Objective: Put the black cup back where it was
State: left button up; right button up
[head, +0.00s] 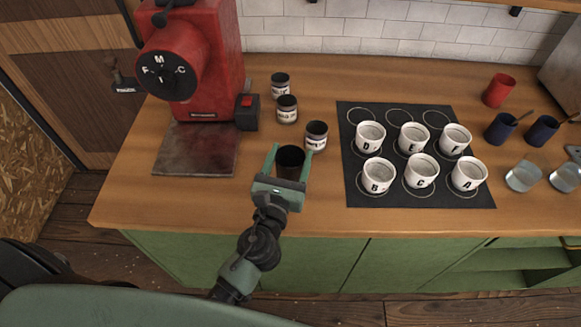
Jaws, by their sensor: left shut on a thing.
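The black cup (290,163) is between the two green fingers of my left gripper (290,154), which is shut on it. The cup looks upright with its dark opening up. It is over the wooden counter (270,217), right of the grinder's metal tray and just in front of the nearest labelled jar. I cannot tell whether its base touches the counter. The gripper hides its lower front. My right gripper is not in view.
A red grinder (217,60) with a metal tray (196,150) stands left. Three labelled jars (316,136) stand behind the cup. Right is a black mat (408,197) with several lettered white cups (377,176). Red and blue cups (499,90) and glasses (523,177) stand far right.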

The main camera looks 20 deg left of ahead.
pick_arm(q)
jog(key=shift+f+b, duration=0.35)
jog(key=shift+f, duration=0.95)
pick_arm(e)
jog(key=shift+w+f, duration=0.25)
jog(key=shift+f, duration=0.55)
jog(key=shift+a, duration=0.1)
pick_arm(q)
jog(key=o, duration=1.1)
jog(key=shift+f, duration=0.15)
jog(key=shift+c, duration=0.2)
jog(key=o, duration=0.4)
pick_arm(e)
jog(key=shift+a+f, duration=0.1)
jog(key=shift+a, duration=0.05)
pick_arm(q)
jog(key=s+b, duration=0.1)
jog(key=s, duration=0.2)
jog(key=s+b, duration=0.1)
jog(key=s, duration=0.3)
jog(key=s+b, duration=0.2)
jog(key=s, duration=0.2)
jog(key=shift+d, duration=0.35)
jog(key=shift+s+r, duration=0.2)
jog(key=shift+s, duration=0.3)
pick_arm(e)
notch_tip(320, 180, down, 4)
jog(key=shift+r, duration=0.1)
